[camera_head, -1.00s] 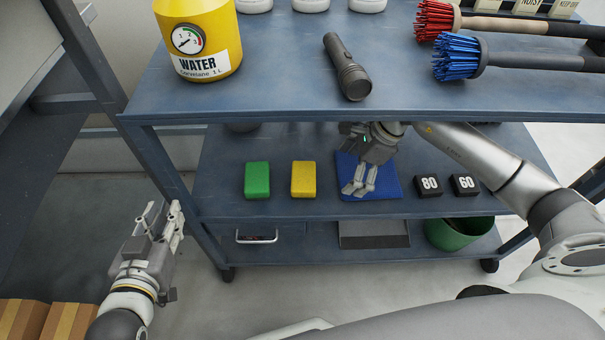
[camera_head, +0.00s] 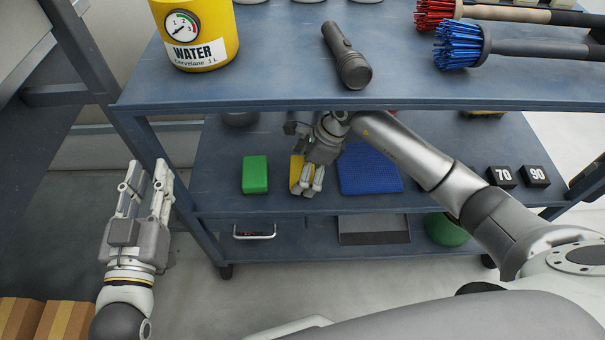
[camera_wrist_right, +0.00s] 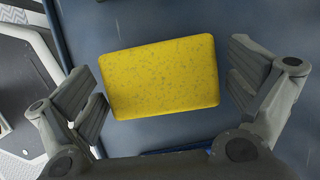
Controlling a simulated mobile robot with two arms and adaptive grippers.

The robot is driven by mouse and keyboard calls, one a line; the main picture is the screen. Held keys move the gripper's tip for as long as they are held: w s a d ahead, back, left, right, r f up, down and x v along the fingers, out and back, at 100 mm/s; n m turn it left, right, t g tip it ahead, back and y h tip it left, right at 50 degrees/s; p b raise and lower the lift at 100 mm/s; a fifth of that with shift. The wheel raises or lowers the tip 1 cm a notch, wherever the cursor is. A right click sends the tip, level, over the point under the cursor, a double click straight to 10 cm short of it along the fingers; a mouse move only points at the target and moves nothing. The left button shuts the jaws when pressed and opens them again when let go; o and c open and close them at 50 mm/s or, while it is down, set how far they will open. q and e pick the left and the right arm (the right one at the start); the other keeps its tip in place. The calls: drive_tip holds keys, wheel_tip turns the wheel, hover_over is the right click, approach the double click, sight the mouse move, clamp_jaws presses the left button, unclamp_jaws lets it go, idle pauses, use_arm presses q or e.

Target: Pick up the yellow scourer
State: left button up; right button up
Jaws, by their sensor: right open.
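The yellow scourer (camera_head: 296,172) lies flat on the middle shelf, partly hidden behind my right gripper (camera_head: 308,187) in the head view. In the right wrist view the whole yellow scourer (camera_wrist_right: 160,77) shows as a speckled, slightly tilted block. It lies between the two spread fingers of my right gripper, with a gap at each side. The right gripper is open and holds nothing. My left gripper (camera_head: 147,180) is open and empty, left of the shelf unit and away from the scourer.
A green scourer (camera_head: 255,174) lies left of the yellow one, and a blue pad (camera_head: 369,169) lies to its right. Number blocks (camera_head: 518,176) stand further right. The upper shelf (camera_head: 270,85) overhangs my right gripper and carries a flashlight (camera_head: 347,55) and a water container (camera_head: 195,33).

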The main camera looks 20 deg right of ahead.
sight(297, 169)
use_arm(q)
drive_tip(key=shift+r, duration=0.15)
use_arm(e)
drive_tip(key=c, duration=0.8)
drive_tip(key=shift+r, duration=0.1)
